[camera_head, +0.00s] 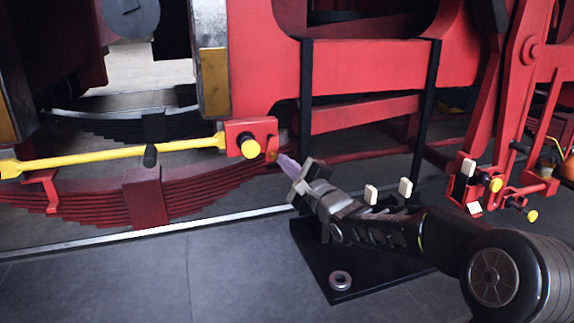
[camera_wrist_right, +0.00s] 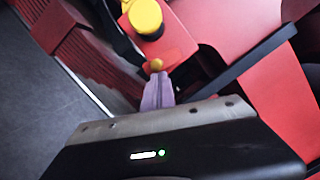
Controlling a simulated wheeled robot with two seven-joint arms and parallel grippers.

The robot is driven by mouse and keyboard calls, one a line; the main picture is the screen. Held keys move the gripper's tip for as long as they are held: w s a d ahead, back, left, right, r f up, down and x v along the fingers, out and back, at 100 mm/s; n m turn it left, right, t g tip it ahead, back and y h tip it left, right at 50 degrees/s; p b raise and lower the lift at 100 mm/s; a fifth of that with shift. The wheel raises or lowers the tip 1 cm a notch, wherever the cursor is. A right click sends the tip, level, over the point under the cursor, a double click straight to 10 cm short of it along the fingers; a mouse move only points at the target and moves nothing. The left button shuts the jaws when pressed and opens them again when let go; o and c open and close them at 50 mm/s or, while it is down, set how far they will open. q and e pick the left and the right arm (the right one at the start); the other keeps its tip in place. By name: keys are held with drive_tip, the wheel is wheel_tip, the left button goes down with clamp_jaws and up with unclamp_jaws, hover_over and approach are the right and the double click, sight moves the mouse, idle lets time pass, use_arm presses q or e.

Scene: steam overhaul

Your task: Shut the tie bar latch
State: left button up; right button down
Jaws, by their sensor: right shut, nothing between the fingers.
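The yellow tie bar (camera_head: 115,155) runs from the left edge to a red latch block (camera_head: 236,130) near the red frame. A yellow round cap (camera_head: 250,148) sits on the block's front, and a small orange knob (camera_head: 271,155) is at its lower right. My right gripper (camera_head: 283,160) is shut and empty, its purple-grey fingertips close to the knob. In the right wrist view the shut fingers (camera_wrist_right: 158,92) point at the orange knob (camera_wrist_right: 156,65), with the yellow cap (camera_wrist_right: 145,18) beyond. I cannot tell whether the tips touch the knob. My left gripper is not in view.
A dark red leaf spring (camera_head: 190,190) lies below the tie bar. A black upright strap (camera_head: 306,100) stands just right of the block. A black mat (camera_head: 375,275) with a metal ring (camera_head: 340,280) and pale blocks (camera_head: 405,187) lies under my right arm. The left floor is clear.

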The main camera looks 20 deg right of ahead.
drive_tip(key=a+m+h+b, duration=0.1)
drive_tip(key=m+b, duration=0.3)
drive_tip(key=b, duration=0.2)
drive_tip(key=a+m+t+h+b, duration=0.1)
drive_tip(key=a+m+b, duration=0.1)
drive_tip(key=m+b, duration=0.3)
drive_tip(key=a+r+m+t+h+b, duration=0.1)
drive_tip(key=a+m+b, duration=0.1)
drive_tip(key=m+b, duration=0.3)
drive_tip(key=shift+h+b, duration=0.3)
drive_tip(key=shift+b, duration=1.1)
drive_tip(key=s+f+b, duration=0.6)
drive_tip(key=s+b, duration=0.2)
drive_tip(key=s, duration=0.1)
drive_tip(key=shift+s+f, duration=0.25)
drive_tip(key=shift+s, duration=0.1)
